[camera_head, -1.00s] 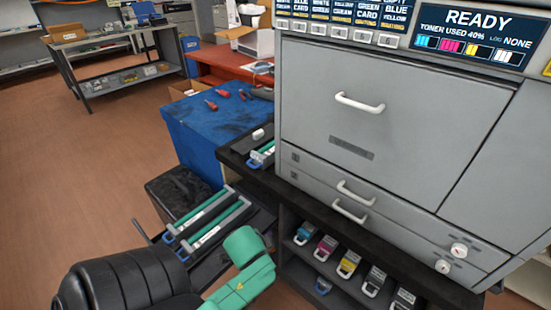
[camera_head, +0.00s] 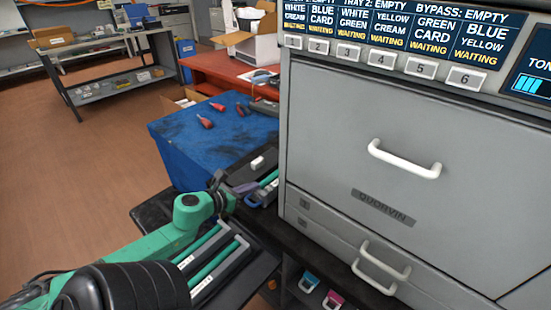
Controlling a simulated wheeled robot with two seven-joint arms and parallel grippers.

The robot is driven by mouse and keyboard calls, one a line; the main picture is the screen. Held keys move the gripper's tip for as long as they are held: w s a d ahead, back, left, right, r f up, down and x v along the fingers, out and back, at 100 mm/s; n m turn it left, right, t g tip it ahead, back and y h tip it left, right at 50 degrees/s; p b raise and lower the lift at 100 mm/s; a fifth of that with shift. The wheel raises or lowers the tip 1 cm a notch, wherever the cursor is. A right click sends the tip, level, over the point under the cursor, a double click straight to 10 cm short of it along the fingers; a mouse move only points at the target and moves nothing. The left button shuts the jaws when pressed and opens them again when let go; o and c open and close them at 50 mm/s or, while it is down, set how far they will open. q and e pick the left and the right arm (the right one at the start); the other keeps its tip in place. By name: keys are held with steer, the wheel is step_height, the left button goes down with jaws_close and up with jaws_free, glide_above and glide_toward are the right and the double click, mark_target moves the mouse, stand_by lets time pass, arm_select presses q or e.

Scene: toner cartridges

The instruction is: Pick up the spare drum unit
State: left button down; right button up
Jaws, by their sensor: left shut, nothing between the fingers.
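Two drum units with green rollers and grey frames lie side by side on a dark tray at the lower left; the nearer one (camera_head: 218,270) and the farther one (camera_head: 203,245) are partly covered by my left arm. A similar unit (camera_head: 264,190) with a green strip lies on the black ledge beside the printer. I cannot tell which of them is the spare. My left gripper (camera_head: 224,184) is shut and empty, just left of the ledge unit; whether it touches that unit cannot be told. My right gripper is out of view.
The grey printer (camera_head: 350,120) with white handles fills the right side. A blue-topped bench (camera_head: 195,145) holds red-handled tools behind my left gripper. A white block (camera_head: 257,163) lies behind the ledge unit. Coloured cartridges (camera_head: 309,281) stand below the printer. Open floor is at the left.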

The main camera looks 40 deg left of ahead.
mark_target(277, 176)
arm_select(q)
steer(key=shift+w+d+r, duration=0.15)
steer(key=shift+d+r, duration=0.5)
steer(key=shift+r, duration=0.05)
steer(key=w, duration=0.3)
steer(key=shift+w+d+b, duration=0.15)
steer(key=shift+w+b, duration=0.05)
steer(key=shift+b, duration=0.1)
steer(key=w, duration=0.4)
steer(key=shift+w+a+f+b, duration=0.1)
steer(key=shift+a+f+b, duration=0.15)
steer(key=shift+a+b, duration=0.15)
steer(key=shift+w+d+r, duration=0.1)
steer(key=shift+w, duration=0.5)
steer(key=shift+w+d+r, duration=0.1)
steer(key=shift+w, duration=0.45)
steer(key=shift+w+f, duration=0.3)
steer(key=shift+f+b, duration=0.5)
steer(key=shift+f, duration=0.05)
steer(key=shift+s, duration=0.1)
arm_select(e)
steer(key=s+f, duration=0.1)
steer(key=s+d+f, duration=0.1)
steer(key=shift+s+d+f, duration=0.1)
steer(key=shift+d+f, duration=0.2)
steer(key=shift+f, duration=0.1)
